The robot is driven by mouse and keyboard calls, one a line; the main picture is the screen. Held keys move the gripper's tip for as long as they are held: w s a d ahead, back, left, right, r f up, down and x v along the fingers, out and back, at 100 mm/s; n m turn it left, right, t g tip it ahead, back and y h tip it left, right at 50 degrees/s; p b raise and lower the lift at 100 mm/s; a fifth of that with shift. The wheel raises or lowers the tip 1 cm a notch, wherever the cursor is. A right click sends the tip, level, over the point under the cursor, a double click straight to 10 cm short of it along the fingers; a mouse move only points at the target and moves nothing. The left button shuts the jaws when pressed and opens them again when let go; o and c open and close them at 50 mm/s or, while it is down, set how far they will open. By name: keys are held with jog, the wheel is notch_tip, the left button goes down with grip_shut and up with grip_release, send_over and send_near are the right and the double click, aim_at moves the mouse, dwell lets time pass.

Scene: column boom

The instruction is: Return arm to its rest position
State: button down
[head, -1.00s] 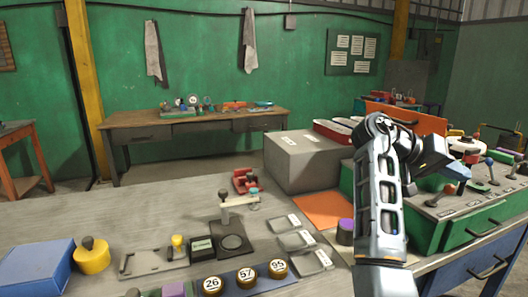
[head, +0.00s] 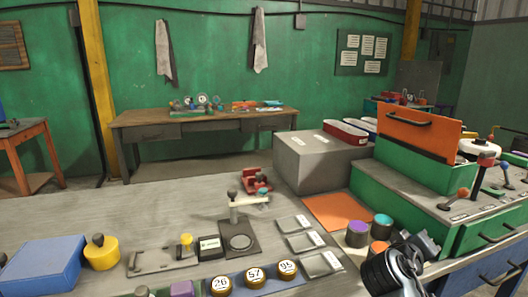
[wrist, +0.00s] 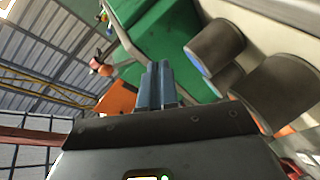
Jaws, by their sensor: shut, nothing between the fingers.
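My arm is folded low at the bottom right of the head view, where only its dark upper joint shows; the fingers are hidden there. In the wrist view my gripper (wrist: 160,85) has its two grey fingers together with nothing between them. The wrist view is tilted, with the roof at the left and the bench at the right. Several cylinders (wrist: 215,47) lie beyond the fingers at the right, apart from them.
A green drawer unit (head: 405,200) with levers and an orange lid (head: 420,138) stands right. Purple (head: 357,234) and teal-topped (head: 382,227) cylinders stand near my arm. A grey box (head: 310,160) is behind an orange mat (head: 338,211). The bench's left middle (head: 120,215) is clear.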

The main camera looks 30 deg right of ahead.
jog(key=s+a+f+n+t+y, duration=0.2)
jog(key=s+a+f+t+y, duration=0.15)
jog(key=a, duration=0.45)
jog(key=s+a+f+n+t+y, duration=0.3)
jog(key=a+f, duration=0.1)
jog(key=a, duration=0.3)
jog(key=s+a+f+n+t+y, duration=0.2)
jog(key=s+a+f+t+y, duration=0.15)
jog(key=a, duration=0.45)
jog(key=s+a+r+m+t+y, duration=0.1)
jog(key=s+a+r+y, duration=0.1)
jog(key=s+a+r, duration=0.3)
jog(key=s+a+r+m+t+y, duration=0.1)
jog(key=s+a+r+y, duration=0.2)
jog(key=s, duration=0.7)
jog(key=a+r, duration=0.2)
jog(key=a, duration=0.2)
jog(key=shift+s+a+r+m+t, duration=0.15)
jog(key=shift+a+r+m+t, duration=0.1)
jog(key=shift+r+m+t, duration=0.05)
